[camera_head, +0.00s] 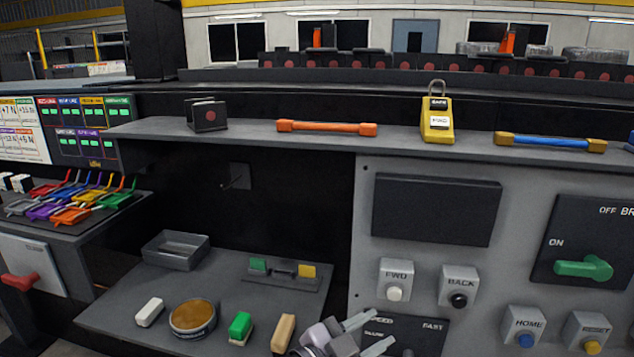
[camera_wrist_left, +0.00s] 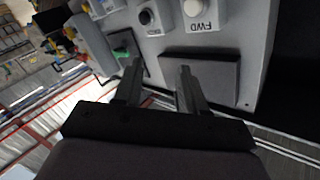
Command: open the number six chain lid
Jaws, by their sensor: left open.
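The drag chain (camera_head: 440,65) is a row of dark links with red dots along the back ledge, behind the shelf. Some dark pieces stand up from its top, but I cannot read any numbers or tell which link is number six. A separate dark link (camera_head: 209,116) with a red dot sits on the shelf at the left. My left gripper (camera_head: 382,328) is low in the head view, in front of the control panel and far below the chain. Its two fingers are apart and empty in the left wrist view (camera_wrist_left: 158,80). My right gripper is not in view.
The control panel (camera_head: 365,240) has FWD (camera_head: 396,280) and BACK (camera_head: 458,286) buttons and a green switch (camera_head: 584,268). A lower shelf (camera_head: 130,310) holds small items.

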